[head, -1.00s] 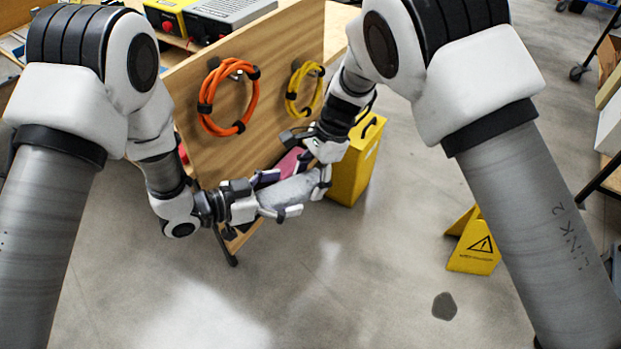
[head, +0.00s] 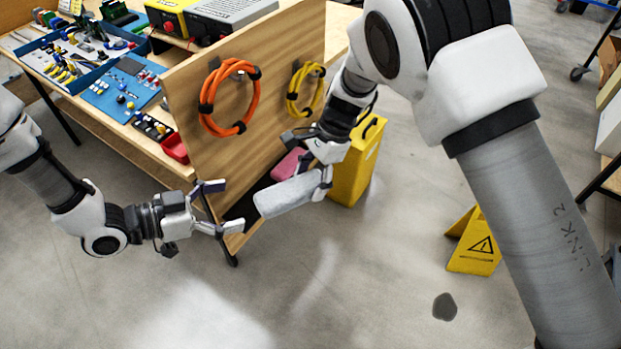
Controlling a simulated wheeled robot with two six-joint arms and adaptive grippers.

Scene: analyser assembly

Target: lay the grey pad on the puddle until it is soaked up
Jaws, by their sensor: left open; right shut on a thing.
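The grey pad (head: 285,196) is a pale rolled or folded piece held in the air in front of the wooden panel. My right gripper (head: 322,177) is shut on its right end. My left gripper (head: 232,208) is open and empty, just left of the pad's free end and apart from it. The puddle (head: 445,306) is a small dark patch on the grey floor at the lower right, well away from the pad.
A yellow warning sign (head: 474,243) stands on the floor just above the puddle. A yellow bin (head: 357,165) stands behind my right gripper. The wooden panel (head: 240,130) carries orange (head: 228,97) and yellow cable coils. A pink item (head: 288,165) lies behind the pad.

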